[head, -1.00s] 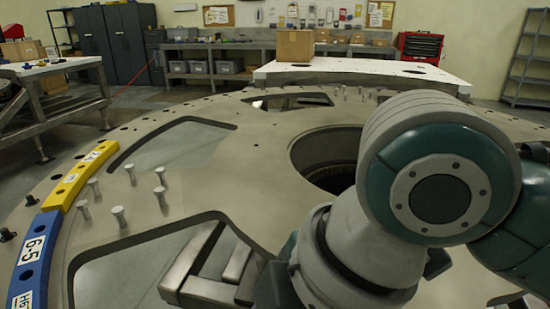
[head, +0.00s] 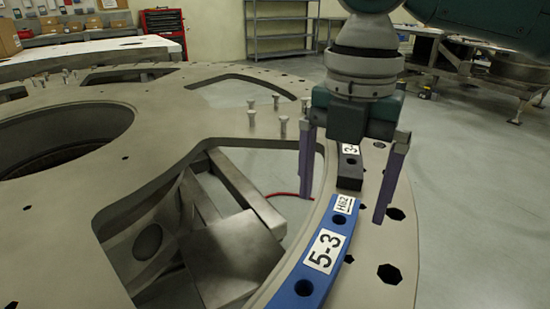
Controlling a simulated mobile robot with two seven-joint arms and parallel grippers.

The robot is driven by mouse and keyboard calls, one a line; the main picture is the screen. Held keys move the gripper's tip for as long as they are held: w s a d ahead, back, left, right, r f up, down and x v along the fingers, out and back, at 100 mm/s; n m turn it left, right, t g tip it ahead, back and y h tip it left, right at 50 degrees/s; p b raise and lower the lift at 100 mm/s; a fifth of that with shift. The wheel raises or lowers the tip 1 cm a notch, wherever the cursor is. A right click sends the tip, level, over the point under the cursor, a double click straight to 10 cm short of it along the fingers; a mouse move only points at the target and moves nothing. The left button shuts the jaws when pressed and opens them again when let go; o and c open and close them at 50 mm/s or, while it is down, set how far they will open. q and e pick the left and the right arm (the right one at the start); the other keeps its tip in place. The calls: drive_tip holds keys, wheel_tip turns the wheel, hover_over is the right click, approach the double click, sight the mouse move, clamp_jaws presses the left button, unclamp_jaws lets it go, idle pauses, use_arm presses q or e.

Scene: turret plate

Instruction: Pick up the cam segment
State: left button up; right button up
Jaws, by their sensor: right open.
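Two cam segments lie end to end on the rim of the round grey turret plate (head: 225,120). The nearer one is a blue segment (head: 312,272) with white labels "5-3" and "H62" and dark holes. The farther one is a short-looking black segment (head: 350,172) with a white label, its far part hidden behind my gripper. My right gripper (head: 343,208) points down over the rim, open, with one purple finger on each side of the strip near where the black and blue segments meet. Nothing is seen held in it. My left gripper is not in view.
Several upright pins (head: 283,127) stand on the plate left of the gripper. Large cut-outs and a round central opening (head: 60,135) break the plate. Open floor lies to the right. A shelf rack (head: 280,30) and a red tool chest (head: 163,22) stand behind.

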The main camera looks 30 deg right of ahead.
sight(325, 250)
drive_tip(key=f, duration=0.3)
drive_tip(key=shift+w+a, duration=0.1)
drive_tip(key=shift+a, duration=0.25)
drive_tip(key=f, duration=0.2)
drive_tip(key=f+b, duration=0.1)
drive_tip(key=f, duration=0.2)
drive_tip(key=shift+a+f, duration=0.2)
drive_tip(key=shift+f, duration=0.15)
clamp_jaws()
drive_tip(key=shift+r, duration=0.1)
